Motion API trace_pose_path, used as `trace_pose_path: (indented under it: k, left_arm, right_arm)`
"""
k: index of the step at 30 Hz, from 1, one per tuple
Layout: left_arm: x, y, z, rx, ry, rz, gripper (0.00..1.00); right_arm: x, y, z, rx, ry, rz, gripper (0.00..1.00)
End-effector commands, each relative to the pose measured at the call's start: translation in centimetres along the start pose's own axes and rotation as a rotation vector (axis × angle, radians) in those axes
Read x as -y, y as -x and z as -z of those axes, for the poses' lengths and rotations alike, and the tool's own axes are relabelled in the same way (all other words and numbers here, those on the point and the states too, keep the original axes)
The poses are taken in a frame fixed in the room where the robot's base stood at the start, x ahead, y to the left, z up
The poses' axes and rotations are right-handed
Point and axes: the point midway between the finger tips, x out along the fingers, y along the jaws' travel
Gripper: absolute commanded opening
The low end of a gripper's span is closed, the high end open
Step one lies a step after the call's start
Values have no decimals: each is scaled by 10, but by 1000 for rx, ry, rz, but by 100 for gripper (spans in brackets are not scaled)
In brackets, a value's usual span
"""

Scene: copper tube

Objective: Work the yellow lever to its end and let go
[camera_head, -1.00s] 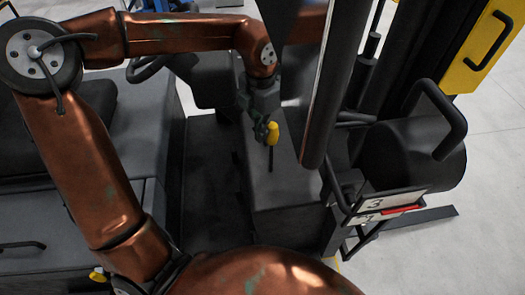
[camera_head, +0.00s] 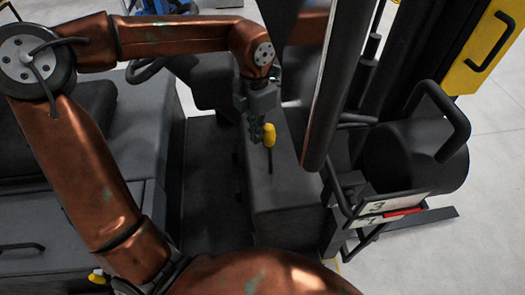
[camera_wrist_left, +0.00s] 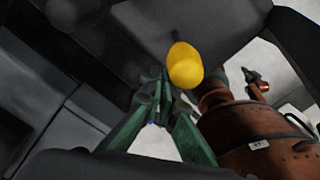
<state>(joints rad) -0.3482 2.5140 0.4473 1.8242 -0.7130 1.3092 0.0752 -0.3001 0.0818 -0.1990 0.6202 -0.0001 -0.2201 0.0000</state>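The yellow lever has a rounded yellow knob (camera_head: 269,135) on a thin dark stem. It stands at the dark grey box-shaped housing in the middle of the head view. The knob also shows large in the left wrist view (camera_wrist_left: 185,65). My left gripper (camera_head: 255,118) is just above and left of the knob in the head view. Its green fingers (camera_wrist_left: 157,92) converge and look shut, with the knob beside and beyond their tips, not between them. I cannot tell whether they touch it.
A thick dark post (camera_head: 335,95) rises close to the right of the lever. Beyond it are a black cylinder (camera_head: 415,155), a black handle bar and a number plate (camera_head: 392,204). A yellow panel (camera_head: 488,45) is at the upper right. Pale floor (camera_head: 455,250) is open at the lower right.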

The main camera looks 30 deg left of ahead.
Motion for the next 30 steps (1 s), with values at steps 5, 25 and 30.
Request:
trace_pose_path:
  k: [5, 25, 30]
  left_arm:
    - [-5, 1, 8, 5, 0, 1, 0]
    - [-24, 1, 42, 1, -1, 2, 0]
    - [-29, 1, 51, 1, 0, 1, 0]
  right_arm:
    - [0, 0, 0, 0, 0, 0, 0]
    - [3, 3, 1, -1, -1, 4, 0]
    - [4, 5, 1, -1, -1, 4, 0]
